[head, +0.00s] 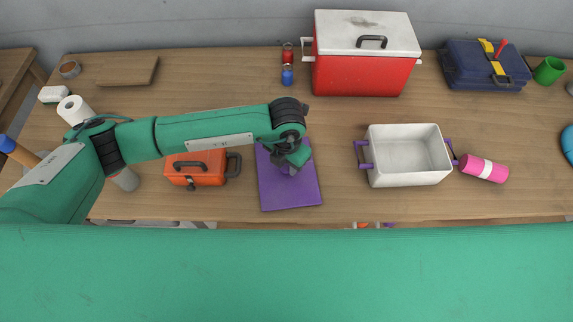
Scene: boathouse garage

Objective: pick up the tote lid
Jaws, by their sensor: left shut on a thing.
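The tote lid (290,195) is a flat purple panel lying on or just above the wooden table, left of the tote; I cannot tell whether it touches the table. My left gripper (290,166) is over the far part of the lid, shut on it; the wrist hides the fingertips and the grip point. The tote (412,180) is a white open box with purple handles, standing empty to the right of the lid. My right gripper is not in view.
An orange toolbox (195,168) stands close left of the lid. A red cooler (360,75) with a white top stands behind. A pink cylinder (483,168) lies right of the tote. A blue toolbox (485,65) stands at the back right. Wooden table (335,205) shows bare between lid and tote.

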